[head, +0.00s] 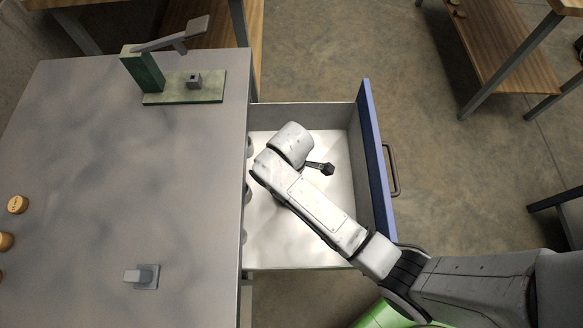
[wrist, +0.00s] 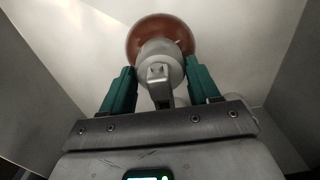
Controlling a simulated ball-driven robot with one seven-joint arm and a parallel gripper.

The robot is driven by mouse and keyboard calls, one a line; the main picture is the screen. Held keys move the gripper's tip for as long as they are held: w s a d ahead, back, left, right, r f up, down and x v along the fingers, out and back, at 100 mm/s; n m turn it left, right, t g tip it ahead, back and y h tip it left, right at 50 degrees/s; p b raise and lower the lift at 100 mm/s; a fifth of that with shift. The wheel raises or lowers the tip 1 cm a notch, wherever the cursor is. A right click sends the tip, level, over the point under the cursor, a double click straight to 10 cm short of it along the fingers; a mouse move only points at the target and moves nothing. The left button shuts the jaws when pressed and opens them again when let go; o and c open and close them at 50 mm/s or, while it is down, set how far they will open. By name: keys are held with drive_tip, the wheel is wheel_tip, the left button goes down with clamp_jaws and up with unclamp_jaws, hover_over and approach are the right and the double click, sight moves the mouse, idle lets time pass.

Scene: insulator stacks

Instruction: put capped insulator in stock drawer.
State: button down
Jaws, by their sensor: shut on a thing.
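The capped insulator (wrist: 183,38) shows in the wrist view as a red-brown disc with a grey metal cap (wrist: 158,68). My gripper (wrist: 160,84) is shut on it, with one green finger on each side of the cap. Pale drawer floor and walls surround it in the wrist view. I cannot tell whether the insulator touches the floor. In the head view the stock drawer (head: 335,228) stands pulled open, with a white floor and a blue front (head: 373,150). My arm reaches over it and hides the gripper and the insulator there.
Several grey rounded things (head: 247,192) show along the drawer's left side, partly hidden by the table edge. The grey table (head: 150,180) holds a green lever press (head: 145,70), a small grey block (head: 142,276) and round wooden pieces (head: 17,204). A wooden bench (head: 500,50) stands far right.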

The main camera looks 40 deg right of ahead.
drive_tip(key=shift+f, duration=0.6)
drive_tip(key=shift+f, duration=0.1)
drive_tip(key=shift+c, duration=1.3)
unclamp_jaws()
drive_tip(key=shift+f, duration=0.1)
wheel_tip(320, 180, up, 12)
drive_tip(key=shift+r+p, duration=0.15)
drive_tip(key=shift+p, duration=0.8)
